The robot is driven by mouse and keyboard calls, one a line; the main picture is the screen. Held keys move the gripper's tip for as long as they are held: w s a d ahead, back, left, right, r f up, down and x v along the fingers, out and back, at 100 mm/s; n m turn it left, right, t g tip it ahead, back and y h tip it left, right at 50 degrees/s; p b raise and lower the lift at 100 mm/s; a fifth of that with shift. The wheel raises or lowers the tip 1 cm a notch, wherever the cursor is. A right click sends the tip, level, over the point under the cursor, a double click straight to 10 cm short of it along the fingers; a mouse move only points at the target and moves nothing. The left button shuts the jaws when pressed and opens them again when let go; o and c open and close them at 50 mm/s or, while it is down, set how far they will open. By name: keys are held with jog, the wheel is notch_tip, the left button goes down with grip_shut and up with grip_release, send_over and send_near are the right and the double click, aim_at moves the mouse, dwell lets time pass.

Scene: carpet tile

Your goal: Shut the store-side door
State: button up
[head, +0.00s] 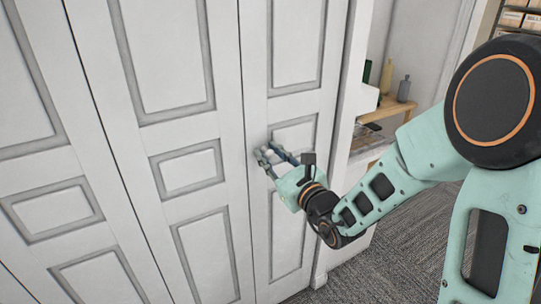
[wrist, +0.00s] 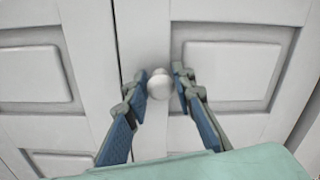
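A white panelled door (head: 257,60) fills the left and middle of the head view, with several tall sections side by side. It also fills the wrist view (wrist: 145,35). A round white knob (wrist: 160,86) sticks out from the door near a vertical seam. My gripper (head: 266,151) is at the door's face at mid-height. In the wrist view my gripper (wrist: 159,82) has its two blue-grey fingers apart, one on each side of the knob. I cannot tell whether either finger touches it. In the head view the knob is not clearly seen behind the fingers.
Right of the door's white frame (head: 345,130) is an opening with a wooden shelf (head: 392,107) holding bottles (head: 404,88). A rack with boxes (head: 515,18) stands at the far right. Grey carpet (head: 375,268) lies clear at the lower right.

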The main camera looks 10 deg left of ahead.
jog(key=o, duration=0.4)
jog(key=shift+a, duration=0.1)
jog(key=shift+c, duration=0.2)
jog(key=shift+f, duration=0.1)
jog(key=v, duration=0.7)
jog(key=shift+s+d, duration=0.2)
